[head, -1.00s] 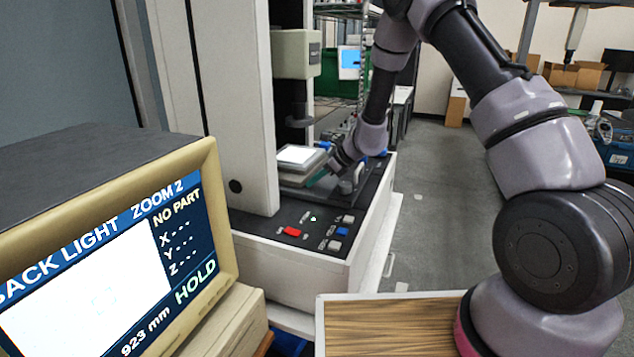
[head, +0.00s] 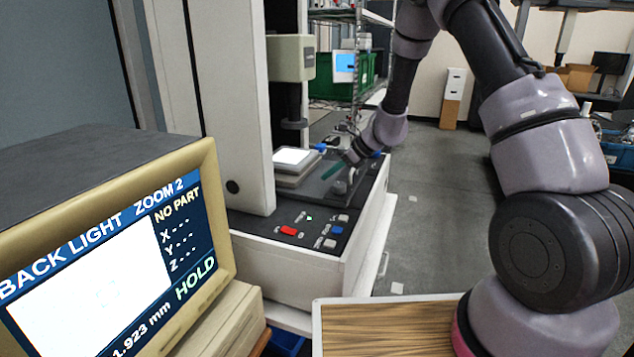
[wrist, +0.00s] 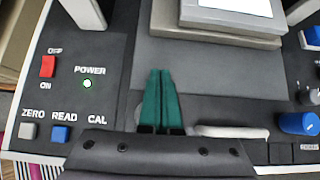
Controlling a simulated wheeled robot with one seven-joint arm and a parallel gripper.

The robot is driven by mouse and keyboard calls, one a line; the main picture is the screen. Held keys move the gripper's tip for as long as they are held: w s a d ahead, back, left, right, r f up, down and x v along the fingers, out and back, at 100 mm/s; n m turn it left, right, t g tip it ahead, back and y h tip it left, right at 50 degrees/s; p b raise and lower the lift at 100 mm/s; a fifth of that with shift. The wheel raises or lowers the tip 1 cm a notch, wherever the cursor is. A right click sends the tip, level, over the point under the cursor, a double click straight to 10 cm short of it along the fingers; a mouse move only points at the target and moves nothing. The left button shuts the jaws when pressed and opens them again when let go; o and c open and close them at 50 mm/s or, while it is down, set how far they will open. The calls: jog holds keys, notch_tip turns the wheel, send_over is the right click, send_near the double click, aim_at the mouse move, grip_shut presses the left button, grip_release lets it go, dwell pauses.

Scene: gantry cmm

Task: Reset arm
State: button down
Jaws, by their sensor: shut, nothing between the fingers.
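My gripper (wrist: 161,100) is shut, with its two green fingers side by side and nothing between them. In the head view its green fingertips (head: 333,171) are above the dark bed of the measuring machine, to the right of the bright stage (head: 293,156). In the wrist view the fingers point toward the dark bed, below and left of the stage block (wrist: 235,35). My arm reaches in from the right over the machine.
The control panel has a red power switch (head: 289,230), also in the wrist view (wrist: 48,66), and a blue READ button (wrist: 60,134). A blue knob (wrist: 298,123) is at right. The monitor (head: 110,255) shows NO PART and HOLD. Open floor (head: 430,200) lies right of the machine.

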jog(key=v, duration=0.4)
jog(key=shift+d+r, duration=0.1)
jog(key=shift+r, duration=0.15)
jog(key=s+d+r+n+h, duration=0.1)
jog(key=s+d+r+n, duration=0.2)
jog(key=s+r+n, duration=0.5)
jog(key=s+d+r+n, duration=0.15)
jog(key=s+r, duration=0.25)
jog(key=r, duration=0.8)
jog(key=s+d+r+n+t+h, duration=0.1)
jog(key=s+d+r+n, duration=0.1)
jog(key=s, duration=0.4)
jog(key=s+d+r+n+t+h, duration=0.1)
jog(key=s+d+r+n+h, duration=0.1)
jog(key=s+d, duration=0.4)
jog(key=s+d+r+n+t+h, duration=0.1)
jog(key=s+d+r+n+h, duration=0.1)
jog(key=s+d+r+n, duration=0.2)
jog(key=shift+s+n+t, duration=0.35)
jog(key=shift+s+t, duration=0.05)
jog(key=shift+s, duration=1.35)
jog(key=shift+r, duration=0.1)
